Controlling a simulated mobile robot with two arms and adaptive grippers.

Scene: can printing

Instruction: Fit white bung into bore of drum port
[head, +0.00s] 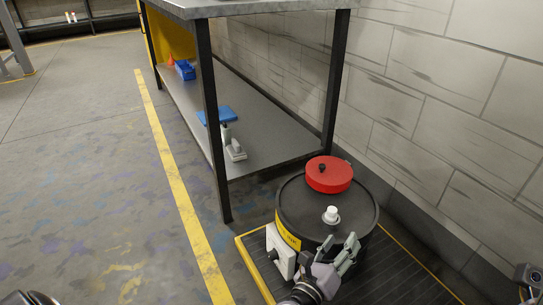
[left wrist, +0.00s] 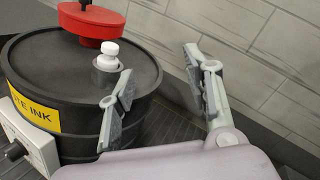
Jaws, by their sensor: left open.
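A black drum (head: 292,207) with a yellow label stands on a dark ribbed platform in the head view. The white bung (head: 331,213) is upright at a grey port on the drum's top. In the left wrist view the white bung (left wrist: 107,54) sits at the grey drum port (left wrist: 106,76), its upper part standing above the rim. How deep it sits in the bore is hidden. My left gripper (left wrist: 162,95) is open and empty, its fingers beside the drum's edge and apart from the bung; it also shows in the head view (head: 343,252). My right gripper is not in view.
A red round lid or funnel (head: 330,174) stands on the drum's far side. A white box (head: 281,252) with a knob is at the drum's front. A metal workbench (head: 260,125) and a block wall (head: 420,110) stand close behind. Floor to the left is clear.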

